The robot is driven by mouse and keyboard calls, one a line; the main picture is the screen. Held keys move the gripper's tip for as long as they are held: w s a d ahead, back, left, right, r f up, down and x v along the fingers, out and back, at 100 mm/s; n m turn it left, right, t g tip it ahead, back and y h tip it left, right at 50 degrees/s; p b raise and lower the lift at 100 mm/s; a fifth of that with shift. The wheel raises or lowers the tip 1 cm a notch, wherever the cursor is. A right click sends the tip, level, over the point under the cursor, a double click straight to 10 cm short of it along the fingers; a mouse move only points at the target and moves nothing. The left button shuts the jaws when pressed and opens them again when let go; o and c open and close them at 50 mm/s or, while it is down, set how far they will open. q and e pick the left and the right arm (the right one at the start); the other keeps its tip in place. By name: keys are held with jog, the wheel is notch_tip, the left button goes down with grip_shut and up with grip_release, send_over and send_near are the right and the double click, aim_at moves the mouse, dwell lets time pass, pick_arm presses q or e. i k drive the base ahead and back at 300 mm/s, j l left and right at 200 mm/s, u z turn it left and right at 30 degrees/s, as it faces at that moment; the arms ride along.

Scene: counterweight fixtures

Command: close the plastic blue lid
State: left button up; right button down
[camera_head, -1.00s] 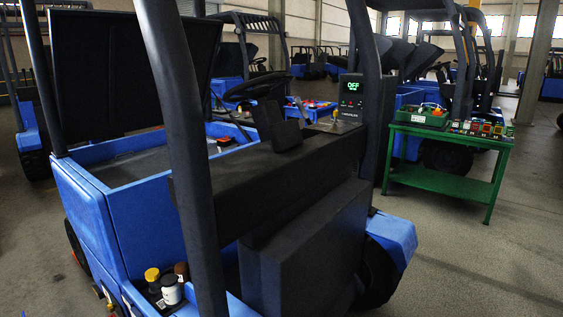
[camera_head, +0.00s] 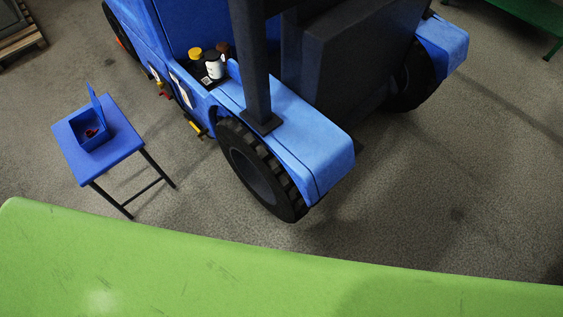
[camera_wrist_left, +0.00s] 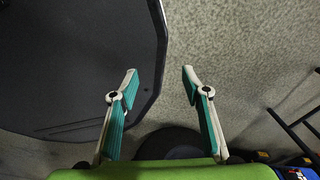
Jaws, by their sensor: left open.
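A small blue box (camera_head: 93,141) sits on a blue-topped stool (camera_head: 126,141) at the left of the head view. Its blue lid (camera_head: 97,107) stands up, open, on the box's far right side. Something small and dark red lies inside the box. My left gripper (camera_wrist_left: 159,82) shows in the left wrist view. My right gripper is in neither view.
A blue vehicle (camera_head: 300,130) with a large black tyre (camera_head: 262,170) stands right of the stool. Several bottles (camera_head: 213,66) stand on its ledge. Dark bars (camera_wrist_left: 293,132) show at the right of the wrist view. Grey floor is clear around the stool.

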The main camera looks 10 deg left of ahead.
aim_at(96, 103)
jog(key=u, duration=1.65)
jog(key=i+z, duration=0.1)
jog(key=z, duration=0.3)
jog(key=j+z, duration=0.1)
jog(key=z, duration=0.35)
jog(key=i+j+z, duration=0.1)
jog(key=z, duration=0.3)
jog(key=i+j+z, duration=0.1)
jog(key=z, duration=0.3)
jog(key=j+u, duration=0.25)
jog(key=i+j, duration=0.05)
